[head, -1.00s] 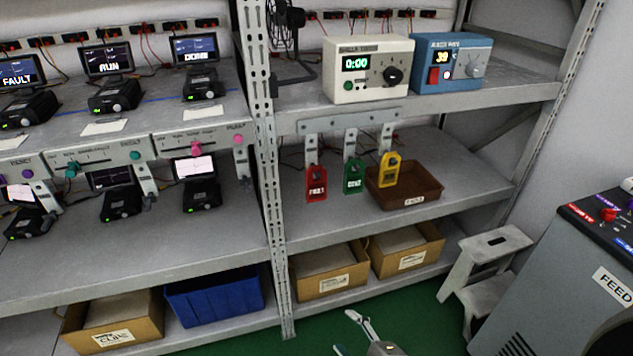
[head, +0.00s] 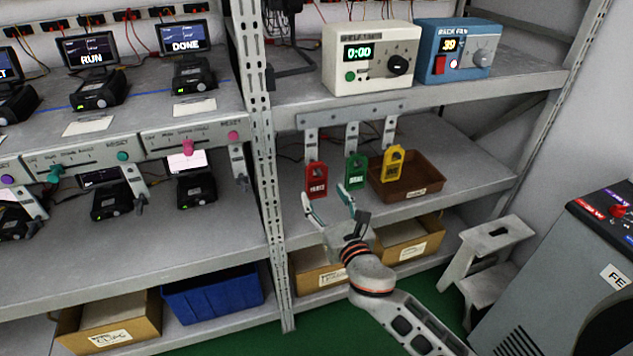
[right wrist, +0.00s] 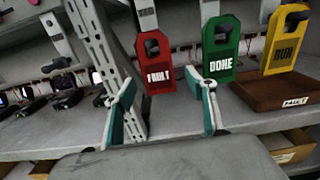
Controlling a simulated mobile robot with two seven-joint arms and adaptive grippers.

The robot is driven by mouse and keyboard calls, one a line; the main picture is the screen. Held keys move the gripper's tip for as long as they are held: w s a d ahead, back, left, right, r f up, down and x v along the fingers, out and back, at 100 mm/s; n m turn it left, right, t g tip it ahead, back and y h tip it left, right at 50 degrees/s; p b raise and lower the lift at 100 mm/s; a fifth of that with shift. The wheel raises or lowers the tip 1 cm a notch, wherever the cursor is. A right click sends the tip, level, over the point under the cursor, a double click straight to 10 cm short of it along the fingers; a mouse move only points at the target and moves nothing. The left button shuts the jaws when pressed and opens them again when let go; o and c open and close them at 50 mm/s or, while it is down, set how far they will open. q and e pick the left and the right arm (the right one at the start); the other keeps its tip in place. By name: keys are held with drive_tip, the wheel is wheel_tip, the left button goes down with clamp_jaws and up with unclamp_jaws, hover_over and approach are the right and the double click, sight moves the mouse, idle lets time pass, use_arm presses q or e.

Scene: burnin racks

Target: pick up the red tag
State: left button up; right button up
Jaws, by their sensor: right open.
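The red tag (head: 316,179) hangs from the left hook of a metal bracket under the upper shelf. It also shows in the right wrist view (right wrist: 155,62), with the label FAULT, ahead of the gap between my fingers. My right gripper (head: 328,200) is open and empty, just below and in front of the red and green tags in the head view. Its fingers also show in the right wrist view (right wrist: 165,108). The red tag is apart from both fingers. My left gripper is not in view.
The green tag (head: 356,172) hangs close to the right of the red one, and the yellow tag (head: 393,163) hangs by a brown tray (head: 425,187). A perforated rack post (head: 262,150) stands left of the red tag. Cardboard boxes (head: 416,248) sit below.

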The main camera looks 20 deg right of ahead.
sight(317, 186)
drive_tip(key=w, duration=0.5)
drive_tip(key=shift+w+a, duration=0.25)
drive_tip(key=shift+a, duration=0.05)
drive_tip(key=shift+r, duration=0.1)
drive_tip(key=c, duration=1)
